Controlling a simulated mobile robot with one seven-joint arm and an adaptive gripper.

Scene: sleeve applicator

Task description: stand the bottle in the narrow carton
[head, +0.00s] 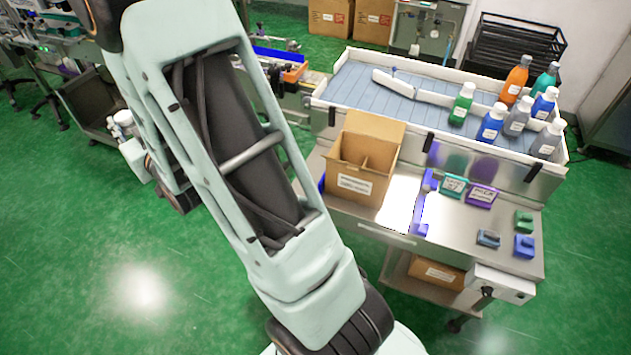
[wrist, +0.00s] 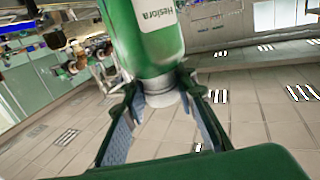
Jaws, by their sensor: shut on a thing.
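In the wrist view a green bottle (wrist: 143,35) with a white label and a pale cap (wrist: 160,92) shows. My gripper (wrist: 158,99) has its two fingers on either side of the cap end and is shut on the bottle. The bottle's far end is cut off by the top of that view. In the head view my gripper and the held bottle do not show. An open brown carton (head: 357,187) stands on the metal bench, flap raised at the back. A divider inside it separates compartments, and no bottle shows in it.
A raised conveyor (head: 408,92) behind the carton holds a green bottle (head: 462,104), an orange bottle (head: 515,82) and several others. A purple fixture (head: 423,205) stands right of the carton. Small blocks (head: 489,238) lie on the bench's right. The green floor at left is open.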

